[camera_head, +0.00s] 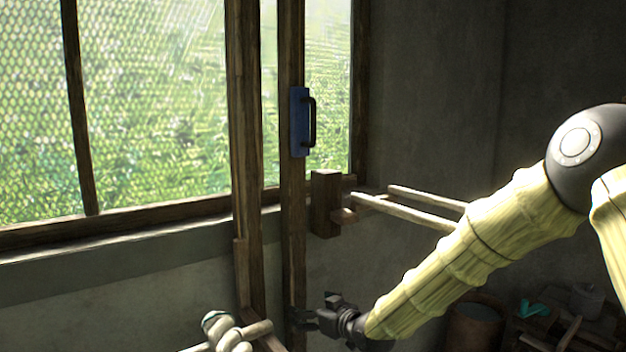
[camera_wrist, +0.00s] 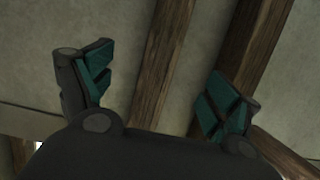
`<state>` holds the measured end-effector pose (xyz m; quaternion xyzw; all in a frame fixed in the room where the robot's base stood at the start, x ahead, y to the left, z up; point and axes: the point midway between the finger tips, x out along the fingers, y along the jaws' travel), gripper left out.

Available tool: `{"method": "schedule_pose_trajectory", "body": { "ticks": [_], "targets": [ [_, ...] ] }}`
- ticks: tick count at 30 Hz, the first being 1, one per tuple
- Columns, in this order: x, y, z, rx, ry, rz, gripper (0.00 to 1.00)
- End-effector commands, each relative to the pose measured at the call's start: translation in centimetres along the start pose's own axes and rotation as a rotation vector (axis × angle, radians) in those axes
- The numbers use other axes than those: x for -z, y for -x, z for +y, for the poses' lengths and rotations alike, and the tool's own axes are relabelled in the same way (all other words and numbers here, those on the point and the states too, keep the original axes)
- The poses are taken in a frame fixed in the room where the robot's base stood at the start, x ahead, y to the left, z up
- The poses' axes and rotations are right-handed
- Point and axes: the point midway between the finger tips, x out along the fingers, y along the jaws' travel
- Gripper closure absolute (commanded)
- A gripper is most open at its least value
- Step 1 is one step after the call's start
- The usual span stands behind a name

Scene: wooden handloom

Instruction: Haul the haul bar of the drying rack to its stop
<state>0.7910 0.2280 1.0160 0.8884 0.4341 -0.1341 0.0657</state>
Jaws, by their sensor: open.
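A blue plate (camera_head: 298,122) with a black bar handle (camera_head: 311,122) sits upright on a wooden post (camera_head: 292,215) in front of the window. It may be the haul bar; no other clear bar handle shows. My gripper (camera_head: 312,317) is low beside the lower part of that post, well below the handle. In the wrist view my gripper (camera_wrist: 158,90) has its two teal-padded fingers spread wide with nothing between them. Behind the fingers are wooden posts (camera_wrist: 163,60) and a pale wall. The handle is not in the wrist view.
Two pale poles (camera_head: 422,212) jut right from a wooden block (camera_head: 325,203), above my forearm. A second post (camera_head: 245,150) stands left. A pale skein on a rod (camera_head: 235,338) is at the bottom. A bucket (camera_head: 475,328) and clutter stand lower right.

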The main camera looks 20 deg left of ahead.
Motion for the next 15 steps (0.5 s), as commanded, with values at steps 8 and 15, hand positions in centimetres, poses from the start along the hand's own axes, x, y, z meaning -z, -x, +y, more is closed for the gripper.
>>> {"method": "schedule_pose_trajectory", "body": {
  "ticks": [8,15],
  "targets": [
    [3.8,1.2,0.0,-0.001,0.000,0.001,0.11],
    [8.2,2.5,0.0,-0.001,0.000,0.002,0.11]
  ]
}}
